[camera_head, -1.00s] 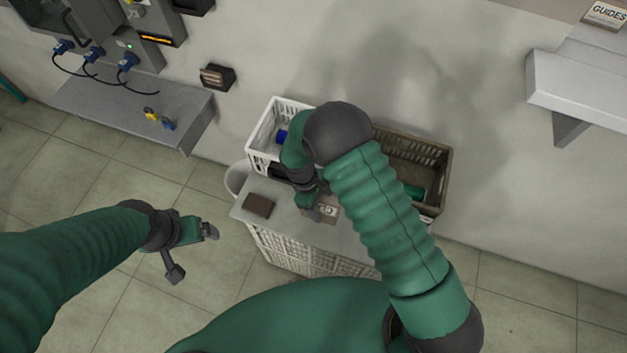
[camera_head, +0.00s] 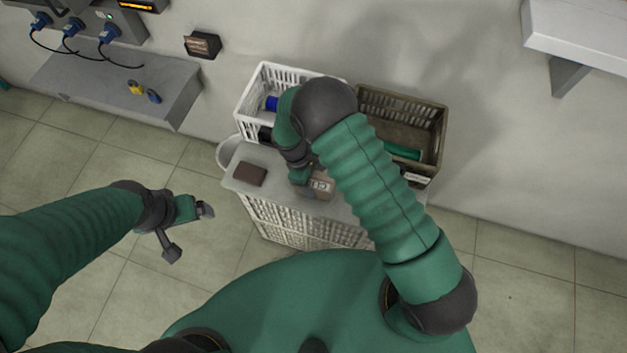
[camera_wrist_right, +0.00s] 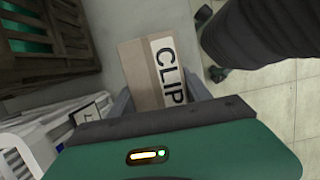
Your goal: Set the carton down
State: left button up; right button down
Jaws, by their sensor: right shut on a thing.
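The carton (camera_head: 321,184) is a small brown box with a white label, and the letters "CLIP" show on it in the right wrist view (camera_wrist_right: 145,75). My right gripper (camera_head: 304,181) is shut on it, with a grey finger on either side in the wrist view. The carton shows over the grey top (camera_head: 240,186) of a white slatted stand; I cannot tell whether it touches that top. My forearm hides part of the area around it. My left gripper (camera_head: 190,231) is empty, its fingers spread apart, over the floor left of the stand.
A dark brown block (camera_head: 250,173) lies on the top's left part. Behind stand a white crate (camera_head: 252,107) with blue and black items and a brown crate (camera_head: 437,140) with a green item. A grey wall shelf (camera_head: 95,85) is at left, another (camera_head: 580,38) at upper right.

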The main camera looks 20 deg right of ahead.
jog(key=shift+w+a+f, duration=0.1)
jog(key=shift+w+f, duration=0.1)
jog(key=shift+f, duration=0.15)
jog(key=shift+f+b, duration=0.1)
jog(key=shift+b, duration=0.2)
jog(key=shift+s+f, duration=0.1)
jog(key=shift+f, duration=0.05)
jog(key=shift+c, duration=2)
grip_release()
